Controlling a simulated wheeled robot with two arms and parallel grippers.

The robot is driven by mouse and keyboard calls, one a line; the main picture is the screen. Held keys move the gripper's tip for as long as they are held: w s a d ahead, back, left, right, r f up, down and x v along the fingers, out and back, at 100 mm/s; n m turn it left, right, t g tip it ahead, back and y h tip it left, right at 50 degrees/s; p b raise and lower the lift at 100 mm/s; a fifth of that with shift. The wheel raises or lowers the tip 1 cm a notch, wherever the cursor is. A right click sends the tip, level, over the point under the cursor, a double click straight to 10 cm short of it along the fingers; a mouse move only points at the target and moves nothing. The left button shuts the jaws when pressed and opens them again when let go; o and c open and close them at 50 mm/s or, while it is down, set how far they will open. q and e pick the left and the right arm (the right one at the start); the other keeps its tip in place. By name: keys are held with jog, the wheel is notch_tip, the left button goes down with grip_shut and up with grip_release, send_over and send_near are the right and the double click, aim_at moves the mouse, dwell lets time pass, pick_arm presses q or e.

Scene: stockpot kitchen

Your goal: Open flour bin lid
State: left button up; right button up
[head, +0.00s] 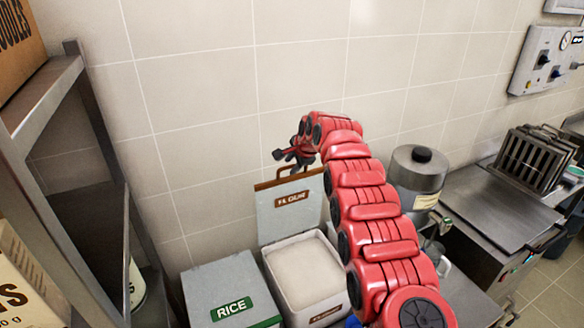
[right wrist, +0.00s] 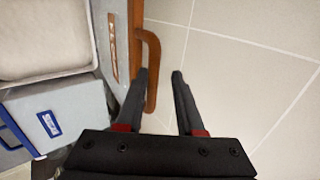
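The flour bin (head: 310,276) stands open on the floor by the wall, its white contents showing. Its grey lid (head: 283,219) stands upright against the wall side, with a brown edge and a brown handle (head: 293,172) at the top. My right gripper (head: 282,154) is just above the lid's top edge. In the right wrist view the two dark fingers (right wrist: 162,73) are apart, with the brown handle (right wrist: 153,72) beside and partly behind the left finger. I cannot tell whether that finger touches it. My left gripper is not in view.
A closed rice bin (head: 232,292) stands left of the flour bin. A metal shelf (head: 70,110) with boxes is at the far left. A steel canister (head: 417,176) and metal counter (head: 490,205) are on the right. The tiled wall (head: 200,90) is close behind.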

jog(key=shift+s+d+r+b, duration=0.25)
jog(key=shift+s+b, duration=0.2)
jog(key=shift+b, duration=3.05)
jog(key=b+v, duration=0.2)
jog(key=v, duration=1.4)
jog(key=shift+r, duration=0.2)
jog(key=shift+a, duration=0.15)
